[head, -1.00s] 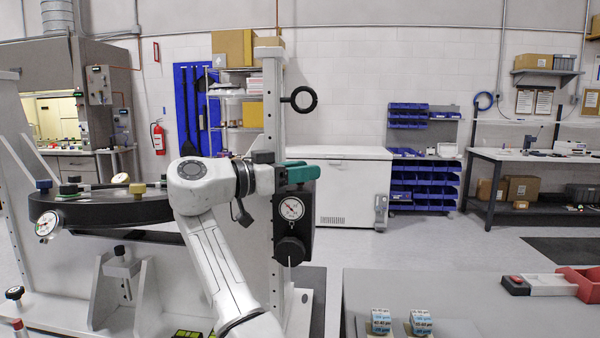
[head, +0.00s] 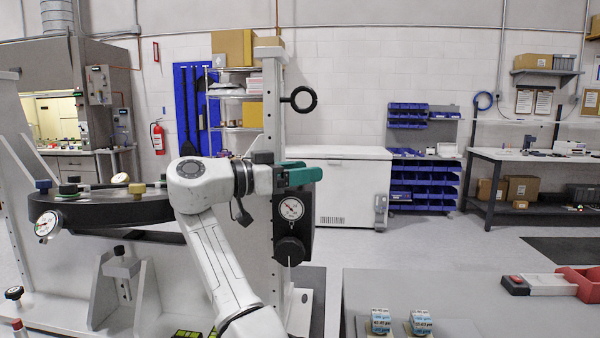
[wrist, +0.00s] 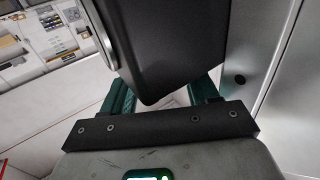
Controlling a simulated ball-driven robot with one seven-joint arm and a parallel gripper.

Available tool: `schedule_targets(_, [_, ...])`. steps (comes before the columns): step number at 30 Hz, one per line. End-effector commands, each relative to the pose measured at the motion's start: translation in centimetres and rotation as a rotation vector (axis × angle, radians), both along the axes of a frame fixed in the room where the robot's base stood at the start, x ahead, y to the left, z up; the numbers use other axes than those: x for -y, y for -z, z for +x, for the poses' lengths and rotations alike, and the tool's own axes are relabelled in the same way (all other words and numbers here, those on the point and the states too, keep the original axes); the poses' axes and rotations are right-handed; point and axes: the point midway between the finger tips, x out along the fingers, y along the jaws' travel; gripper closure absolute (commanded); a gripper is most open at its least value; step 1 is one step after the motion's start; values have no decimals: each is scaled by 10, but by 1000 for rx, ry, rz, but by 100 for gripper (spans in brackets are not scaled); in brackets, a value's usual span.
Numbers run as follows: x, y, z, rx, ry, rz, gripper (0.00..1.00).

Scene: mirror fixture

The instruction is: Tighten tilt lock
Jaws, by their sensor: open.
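My gripper (head: 300,176), with green fingers, is at the upper part of a black box (head: 308,225) on the upright post. The box carries a round white dial gauge (head: 291,209) and a dark round knob (head: 290,250) below it. In the wrist view a dark smooth body (wrist: 175,45) lies between my two green fingers and hides their ends. The fingers are apart; I cannot tell whether they touch it. Which part is the tilt lock is not clear from these views.
A tall pale post (head: 270,110) with a black ring (head: 300,99) stands behind my wrist. A round black mirror fixture (head: 100,210) with coloured knobs is at left. A grey table (head: 470,300) at right holds two small labelled boxes and a red-handled item (head: 545,284).

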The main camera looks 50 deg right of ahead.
Motion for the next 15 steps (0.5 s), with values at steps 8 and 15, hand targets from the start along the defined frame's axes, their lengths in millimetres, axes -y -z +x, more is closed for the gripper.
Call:
schedule_targets(8, [-16,-1,6,2,-2,-2,41])
schedule_targets(15, [-60,0,21,-1,-4,-2,41])
